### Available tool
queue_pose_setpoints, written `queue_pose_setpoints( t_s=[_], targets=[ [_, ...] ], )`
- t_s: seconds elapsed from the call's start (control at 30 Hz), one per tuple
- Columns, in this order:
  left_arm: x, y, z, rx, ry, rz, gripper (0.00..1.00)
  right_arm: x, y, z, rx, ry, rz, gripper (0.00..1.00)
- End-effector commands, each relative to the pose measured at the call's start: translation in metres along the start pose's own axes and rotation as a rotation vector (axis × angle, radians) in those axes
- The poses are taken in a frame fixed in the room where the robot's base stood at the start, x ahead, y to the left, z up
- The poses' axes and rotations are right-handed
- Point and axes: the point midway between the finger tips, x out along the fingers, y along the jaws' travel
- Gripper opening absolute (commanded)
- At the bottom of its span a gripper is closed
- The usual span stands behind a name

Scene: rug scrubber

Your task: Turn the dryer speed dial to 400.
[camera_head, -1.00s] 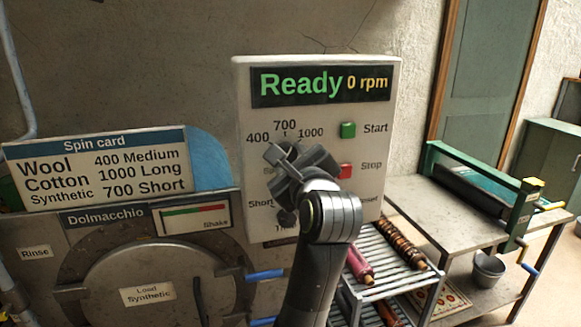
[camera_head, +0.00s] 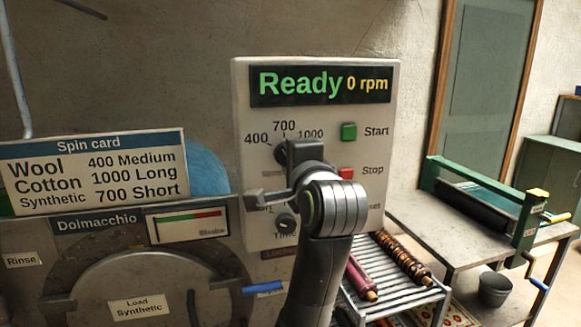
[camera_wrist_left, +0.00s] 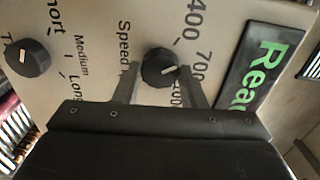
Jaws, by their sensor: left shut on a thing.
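The speed dial (camera_wrist_left: 160,68) is a round black knob with a white mark, below the arc of 400, 700 and 1000 on the dryer's panel (camera_head: 255,215). In the left wrist view its mark points right, roughly toward 700. My left gripper (camera_wrist_left: 161,78) has one finger on each side of the dial and is shut on it. In the head view the gripper (camera_head: 284,170) covers most of the dial and the Speed label. The display (camera_head: 320,84) reads Ready and 0 rpm. My right gripper is not in view.
The time dial (camera_head: 286,223) sits below the speed dial, close to the gripper. Green start (camera_head: 349,131) and red stop (camera_head: 346,173) buttons are to the right. The spin card (camera_head: 95,170) stands at left. A rack with rollers (camera_head: 400,258) is at lower right.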

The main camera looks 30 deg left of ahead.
Motion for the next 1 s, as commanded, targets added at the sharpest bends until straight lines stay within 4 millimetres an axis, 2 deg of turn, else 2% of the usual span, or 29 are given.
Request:
queue_pose_setpoints(
  t_s=[0.5, 1.0],
  targets=[
    [0.0, -0.001, 0.0, -0.406, 0.001, -0.004, 0.14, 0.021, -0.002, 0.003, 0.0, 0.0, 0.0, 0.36],
    [0.0, -0.002, 0.0, -0.527, 0.001, -0.003, 0.14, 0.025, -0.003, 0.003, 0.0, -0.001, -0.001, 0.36]
  ],
)
